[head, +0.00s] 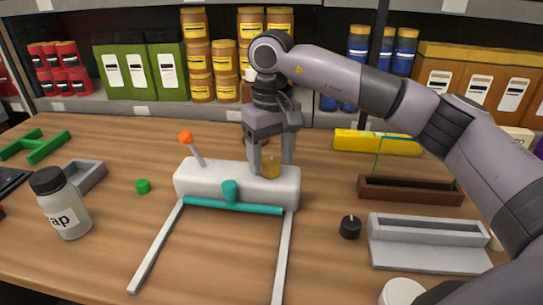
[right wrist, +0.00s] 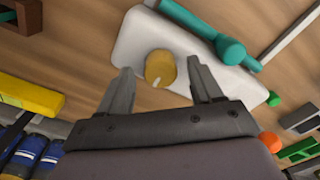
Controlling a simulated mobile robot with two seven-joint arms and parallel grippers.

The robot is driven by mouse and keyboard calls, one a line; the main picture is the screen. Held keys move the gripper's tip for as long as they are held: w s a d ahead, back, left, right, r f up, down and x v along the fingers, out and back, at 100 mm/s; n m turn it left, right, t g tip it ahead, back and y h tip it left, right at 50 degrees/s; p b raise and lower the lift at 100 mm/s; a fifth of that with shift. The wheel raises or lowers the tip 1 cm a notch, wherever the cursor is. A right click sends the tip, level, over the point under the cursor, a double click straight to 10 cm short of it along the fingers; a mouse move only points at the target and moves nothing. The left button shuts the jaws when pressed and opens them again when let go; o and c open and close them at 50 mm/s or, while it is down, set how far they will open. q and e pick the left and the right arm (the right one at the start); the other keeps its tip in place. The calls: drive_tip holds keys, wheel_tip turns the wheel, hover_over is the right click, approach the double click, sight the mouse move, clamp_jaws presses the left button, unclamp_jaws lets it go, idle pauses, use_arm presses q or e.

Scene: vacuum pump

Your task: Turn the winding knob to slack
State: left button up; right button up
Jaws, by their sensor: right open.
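The winding knob, a yellow round knob (head: 270,168) with a pale mark, stands on the right part of a white block (head: 215,180). The knob shows clearly in the right wrist view (right wrist: 160,65), with the white block (right wrist: 140,38) around it. My right gripper (head: 272,163) points down over the knob, its open fingers on either side. In the right wrist view the right gripper's fingertips (right wrist: 160,70) flank the knob with visible gaps. A teal bar (head: 250,207) runs along the block's front. My left gripper is not in view.
An orange-tipped lever (head: 187,138) rises from the block's left. Two grey rails (head: 155,260) extend forward. Shelves stand behind.

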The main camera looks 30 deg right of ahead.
sight(272, 162)
wheel_tip(272, 162, up, 7)
drive_tip(key=shift+f, duration=0.2)
idle(0.6)
